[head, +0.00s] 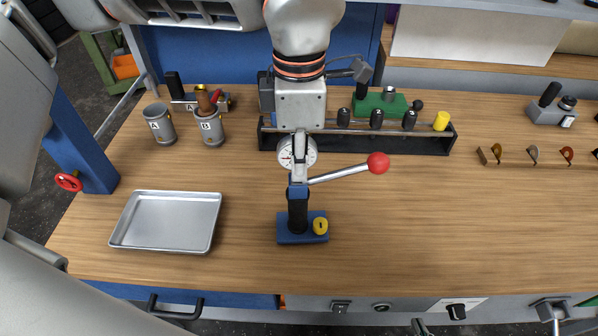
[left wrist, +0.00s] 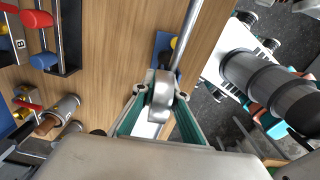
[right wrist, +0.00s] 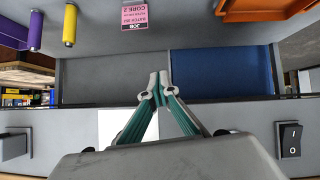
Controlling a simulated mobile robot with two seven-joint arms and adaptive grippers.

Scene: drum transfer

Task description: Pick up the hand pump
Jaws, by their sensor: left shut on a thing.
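The hand pump (head: 297,212) stands upright near the bench's front edge, centre in the head view. It has a blue base, black column, white dial and a silver lever ending in a red ball (head: 378,163). My left gripper (head: 299,165) reaches down from above and is shut on the pump's head. In the left wrist view its fingertips (left wrist: 161,94) close around the grey head, with the lever running upward and part of the blue base (left wrist: 162,46) behind. My right gripper (right wrist: 158,88) is shut and empty before the drawer fronts; its tips show at the head view's bottom edge (head: 419,325).
An empty metal tray (head: 125,223) lies left of the pump. A black rack (head: 432,144) with several knobs is behind the pump.

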